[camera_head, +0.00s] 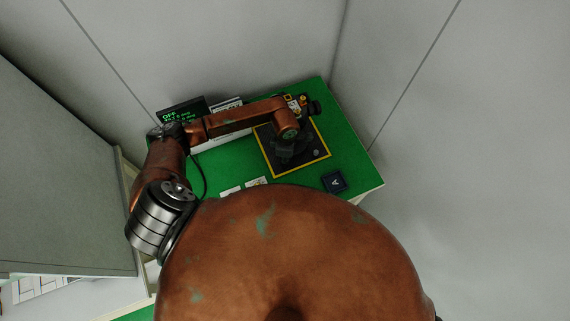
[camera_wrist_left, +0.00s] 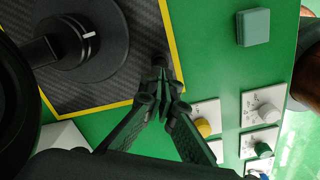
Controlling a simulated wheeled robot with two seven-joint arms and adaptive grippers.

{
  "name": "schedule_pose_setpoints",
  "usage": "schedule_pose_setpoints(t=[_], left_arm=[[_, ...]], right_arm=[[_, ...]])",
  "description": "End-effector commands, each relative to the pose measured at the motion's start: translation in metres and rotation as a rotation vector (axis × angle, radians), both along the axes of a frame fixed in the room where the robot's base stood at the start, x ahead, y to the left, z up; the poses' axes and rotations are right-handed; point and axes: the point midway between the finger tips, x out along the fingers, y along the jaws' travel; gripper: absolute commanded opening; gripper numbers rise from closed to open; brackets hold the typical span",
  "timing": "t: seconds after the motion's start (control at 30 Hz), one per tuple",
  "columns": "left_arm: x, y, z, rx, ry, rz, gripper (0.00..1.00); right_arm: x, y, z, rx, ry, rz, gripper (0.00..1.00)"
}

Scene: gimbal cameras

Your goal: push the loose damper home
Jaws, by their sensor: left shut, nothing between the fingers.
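The gimbal camera (camera_head: 291,137) stands on a dark mat (camera_head: 311,155) with a yellow border, partly hidden by my left arm. In the left wrist view a round black part (camera_wrist_left: 92,38) with a white mark lies to the left of the fingers. My left gripper (camera_head: 284,156) is low over the mat; in the left wrist view its fingertips (camera_wrist_left: 163,72) are together near the yellow edge. A small dark round piece (camera_wrist_left: 162,60) shows just past the tips; I cannot tell whether it is the damper or whether they touch. My right gripper is out of view.
The green table (camera_head: 350,160) holds a dark block marked A (camera_head: 334,182) at the right front. A display (camera_head: 183,110) stands at the back left. White plates with a yellow knob (camera_wrist_left: 203,127) and a green knob (camera_wrist_left: 263,150) lie beside the mat.

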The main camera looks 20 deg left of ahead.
Motion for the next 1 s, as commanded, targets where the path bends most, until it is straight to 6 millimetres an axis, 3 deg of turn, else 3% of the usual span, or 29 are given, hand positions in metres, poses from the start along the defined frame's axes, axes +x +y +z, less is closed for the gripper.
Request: schedule_pose_setpoints(t=[1.0], left_arm=[[0.0002, 0.0002, -0.0091, 0.0, 0.0, 0.0, 0.0]], right_arm=[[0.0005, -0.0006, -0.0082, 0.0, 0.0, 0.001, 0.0]])
